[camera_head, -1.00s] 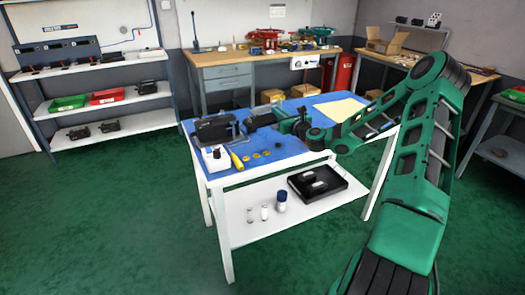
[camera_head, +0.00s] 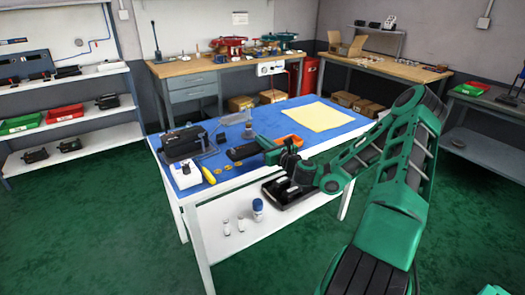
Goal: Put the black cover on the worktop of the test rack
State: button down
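My gripper (camera_head: 262,148) is over the blue-topped table and points left. A dark flat piece, which looks like the black cover (camera_head: 241,153), sits at its fingertips and appears held between them. The fingers are small and partly hidden in this view. The test rack (camera_head: 75,62) stands against the wall at the far left, well away from my gripper. Its white worktop (camera_head: 88,74) carries several black devices, below a panel with a blue tube.
The blue-topped table (camera_head: 222,162) holds a black device (camera_head: 183,143), a white box (camera_head: 185,172), a yellow-handled tool (camera_head: 208,175), an orange tray (camera_head: 290,141) and a yellow sheet (camera_head: 317,116). Green floor lies open between table and rack. A wooden bench (camera_head: 200,66) stands behind.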

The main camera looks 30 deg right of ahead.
jog(key=shift+s+f, duration=0.1)
jog(key=shift+f, duration=1.9)
jog(key=shift+f, duration=0.1)
jog(key=c, duration=2)
grip_release()
